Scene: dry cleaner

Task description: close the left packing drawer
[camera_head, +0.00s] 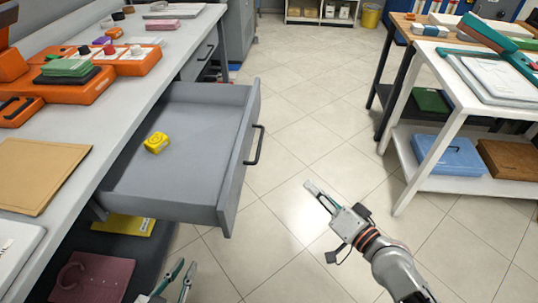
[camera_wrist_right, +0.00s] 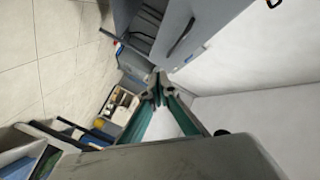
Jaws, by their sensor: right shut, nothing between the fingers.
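The left packing drawer (camera_head: 190,183) is grey and stands pulled far out from under the counter in the head view. A yellow block (camera_head: 157,143) lies inside it. Its dark bar handle (camera_head: 256,146) is on the front panel, facing right. My right gripper (camera_head: 312,190) is shut and empty, over the floor to the right of the drawer front and apart from it. Its closed fingertips show in the right wrist view (camera_wrist_right: 157,88). My left gripper (camera_head: 178,279) is at the bottom edge, in front of the drawer's near side, with its fingers apart and nothing seen between them.
The counter (camera_head: 150,70) holds orange trays (camera_head: 85,88) and a brown folder (camera_head: 38,170). Another drawer (camera_head: 200,60) sits further back. A white table (camera_head: 440,85) with a lower shelf stands at right. Tiled floor between is clear.

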